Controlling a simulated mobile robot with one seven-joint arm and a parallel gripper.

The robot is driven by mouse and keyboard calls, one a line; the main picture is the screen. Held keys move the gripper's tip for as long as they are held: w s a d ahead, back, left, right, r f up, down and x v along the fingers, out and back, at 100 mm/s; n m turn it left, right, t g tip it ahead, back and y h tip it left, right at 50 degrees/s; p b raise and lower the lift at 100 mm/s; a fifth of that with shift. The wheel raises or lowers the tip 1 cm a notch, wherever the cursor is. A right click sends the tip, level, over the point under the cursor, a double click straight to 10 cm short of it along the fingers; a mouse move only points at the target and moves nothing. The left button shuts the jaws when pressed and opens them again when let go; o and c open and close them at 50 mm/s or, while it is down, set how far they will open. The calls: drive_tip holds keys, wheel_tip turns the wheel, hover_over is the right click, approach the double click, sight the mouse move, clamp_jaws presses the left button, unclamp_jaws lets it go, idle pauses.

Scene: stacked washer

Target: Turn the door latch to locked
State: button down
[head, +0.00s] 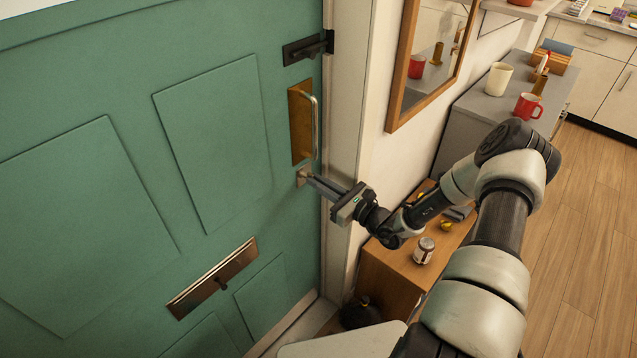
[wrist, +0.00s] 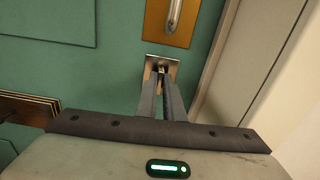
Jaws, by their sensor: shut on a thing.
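The green door (head: 120,130) fills the left of the head view and looks closed against its frame. The door latch (head: 303,176) is a small metal plate with a turn piece, low near the door's right edge, below the brass pull-handle plate (head: 300,125). In the wrist view the latch plate (wrist: 161,68) is straight ahead, under the handle plate (wrist: 172,22). My gripper (head: 312,181) reaches the latch from the right. Its two fingers (wrist: 162,77) are close together on the latch's turn piece, which they mostly hide. I cannot tell the latch's angle.
A black bolt (head: 308,47) sits higher on the door, and a mail slot (head: 213,278) lower left. The door frame and a mirror (head: 425,60) are close to the right. A wooden cabinet (head: 385,285) with a jar (head: 424,250) stands below my arm.

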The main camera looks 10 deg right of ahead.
drive_tip(key=shift+s+a+f+n+b, duration=0.1)
drive_tip(key=shift+n+b, duration=1.35)
drive_tip(key=shift+n, duration=1.45)
drive_tip(key=shift+f+n+b, duration=0.1)
drive_tip(key=shift+n+b, duration=1.35)
drive_tip(key=shift+n, duration=1.45)
drive_tip(key=shift+s+a+f+n+b, duration=0.1)
drive_tip(key=shift+n+b, duration=1.35)
drive_tip(key=shift+n, duration=1.45)
drive_tip(key=c, duration=1.9)
unclamp_jaws()
drive_tip(key=shift+r, duration=0.1)
drive_tip(key=shift+o, duration=0.2)
drive_tip(key=v, duration=1.7)
drive_tip(key=shift+d, duration=0.2)
